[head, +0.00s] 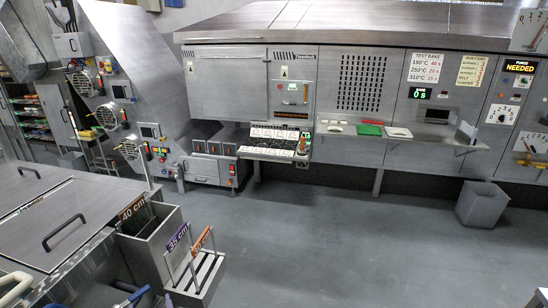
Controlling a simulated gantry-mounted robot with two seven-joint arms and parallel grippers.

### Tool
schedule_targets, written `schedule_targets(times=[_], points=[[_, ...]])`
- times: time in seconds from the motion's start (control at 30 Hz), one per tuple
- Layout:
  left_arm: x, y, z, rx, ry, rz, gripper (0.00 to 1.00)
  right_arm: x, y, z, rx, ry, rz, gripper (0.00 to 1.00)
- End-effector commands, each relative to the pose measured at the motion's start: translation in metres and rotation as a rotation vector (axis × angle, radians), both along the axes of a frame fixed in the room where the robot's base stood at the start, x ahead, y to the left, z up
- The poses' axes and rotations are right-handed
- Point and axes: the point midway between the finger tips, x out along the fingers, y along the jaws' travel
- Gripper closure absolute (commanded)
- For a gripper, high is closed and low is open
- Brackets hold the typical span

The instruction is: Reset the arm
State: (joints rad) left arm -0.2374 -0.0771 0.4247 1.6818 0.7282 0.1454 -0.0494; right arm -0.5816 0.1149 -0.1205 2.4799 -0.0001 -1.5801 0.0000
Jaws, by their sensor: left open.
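My left gripper (140,295) shows only in part at the bottom left edge of the head view, low in front of the grey bins. Its jaws are open, and I see nothing held between them. Most of the left arm is cut off by the picture's lower edge. My right gripper is not in view.
A lidded metal cabinet (82,200) and slotted holders labelled 40 cm (133,207) and 35 cm (178,237) stand at the lower left. A machine wall with a shelf (350,134) runs along the back. A grey bin (482,205) stands right. The middle floor (330,230) is clear.

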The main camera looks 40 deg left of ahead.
Motion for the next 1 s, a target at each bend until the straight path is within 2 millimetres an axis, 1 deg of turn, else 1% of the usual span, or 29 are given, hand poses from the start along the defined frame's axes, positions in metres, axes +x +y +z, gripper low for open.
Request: schedule_targets(times=[0.03,0.07,0.1,0.17,0.2,0.23,0.27,0.3,0.33,0.37,0.4,0.5,0.6,0.63,0.7,0.77,0.83,0.87,0.9,0.97,1.0], points=[[0.017,-0.023,0.005,-0.048,0.028,-0.122,0.00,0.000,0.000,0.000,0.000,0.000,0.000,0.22],[0.027,-0.039,0.004,-0.088,0.049,-0.186,0.00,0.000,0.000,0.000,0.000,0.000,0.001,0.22],[0.039,-0.061,0.003,-0.142,0.083,-0.270,0.00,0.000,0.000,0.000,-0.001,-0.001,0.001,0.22],[0.053,-0.100,0.000,-0.225,0.144,-0.394,0.00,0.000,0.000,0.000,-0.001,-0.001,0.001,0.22],[0.059,-0.128,-0.003,-0.282,0.193,-0.473,0.00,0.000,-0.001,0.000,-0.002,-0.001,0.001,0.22],[0.061,-0.151,-0.004,-0.324,0.233,-0.532,0.00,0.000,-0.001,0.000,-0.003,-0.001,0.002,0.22],[0.062,-0.173,-0.006,-0.366,0.277,-0.588,0.00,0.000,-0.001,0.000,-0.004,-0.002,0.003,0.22],[0.061,-0.204,-0.008,-0.419,0.339,-0.661,0.00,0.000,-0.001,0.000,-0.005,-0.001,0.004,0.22],[0.058,-0.226,-0.008,-0.457,0.388,-0.715,0.00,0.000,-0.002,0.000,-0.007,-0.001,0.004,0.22],[0.054,-0.249,-0.008,-0.493,0.439,-0.765,0.00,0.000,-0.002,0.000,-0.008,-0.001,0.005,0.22],[0.046,-0.277,-0.007,-0.536,0.511,-0.829,0.00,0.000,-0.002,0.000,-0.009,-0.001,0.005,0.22],[0.022,-0.332,0.000,-0.616,0.683,-0.952,0.00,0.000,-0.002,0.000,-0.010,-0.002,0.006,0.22],[0.000,-0.365,0.011,-0.657,0.828,-1.024,0.00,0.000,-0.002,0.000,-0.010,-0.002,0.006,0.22],[-0.007,-0.371,0.013,-0.668,0.870,-1.035,0.00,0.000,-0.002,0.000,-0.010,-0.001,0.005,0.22],[-0.024,-0.379,0.015,-0.691,0.965,-1.044,0.00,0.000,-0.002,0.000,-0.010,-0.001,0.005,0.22],[-0.039,-0.380,0.014,-0.710,1.050,-1.034,0.00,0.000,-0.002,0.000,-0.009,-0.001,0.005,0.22],[-0.058,-0.378,0.005,-0.749,1.160,-0.999,0.00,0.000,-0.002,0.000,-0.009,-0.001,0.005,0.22],[-0.063,-0.377,0.013,-0.764,1.179,-0.986,0.00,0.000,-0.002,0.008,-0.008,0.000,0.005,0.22],[-0.060,-0.377,0.032,-0.759,1.168,-0.991,0.00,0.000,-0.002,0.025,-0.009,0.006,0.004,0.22],[-0.060,-0.377,0.047,-0.759,1.167,-0.990,0.00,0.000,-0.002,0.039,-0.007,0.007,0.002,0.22],[-0.060,-0.377,0.056,-0.760,1.166,-0.990,0.00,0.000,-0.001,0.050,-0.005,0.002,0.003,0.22]])
